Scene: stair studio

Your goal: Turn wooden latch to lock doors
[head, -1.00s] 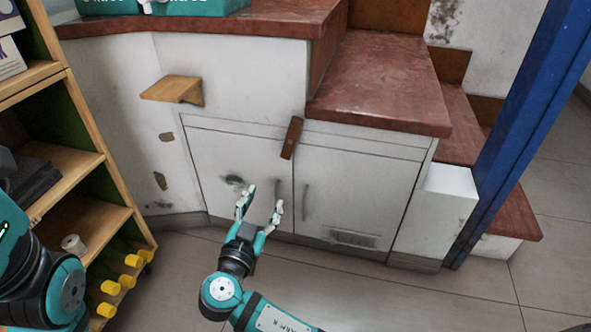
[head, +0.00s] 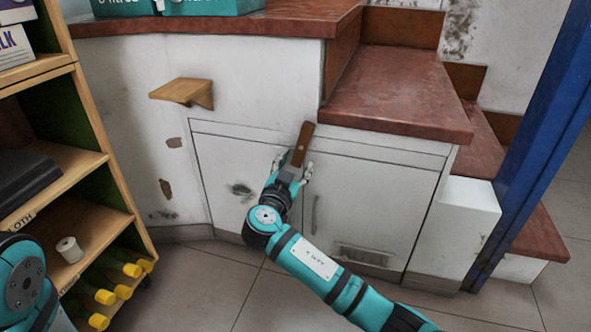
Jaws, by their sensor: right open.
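The wooden latch (head: 302,143) is a small brown bar at the top of the seam between two white cabinet doors. It stands nearly upright, tilted slightly to the right at its top. The left door (head: 236,178) and right door (head: 372,205) look closed under the stairs. My right gripper (head: 293,168) is open, its fingers on either side of the latch's lower end in the picture. I cannot tell whether they touch it. My left arm shows at the lower left edge; its gripper is out of view.
A small wooden wall shelf (head: 184,91) juts out left above the doors. A wooden rack (head: 95,170) with yellow-capped bottles (head: 115,283) stands at the left. A blue post (head: 535,150) stands at the right. Red-brown steps (head: 395,90) overhang the right door.

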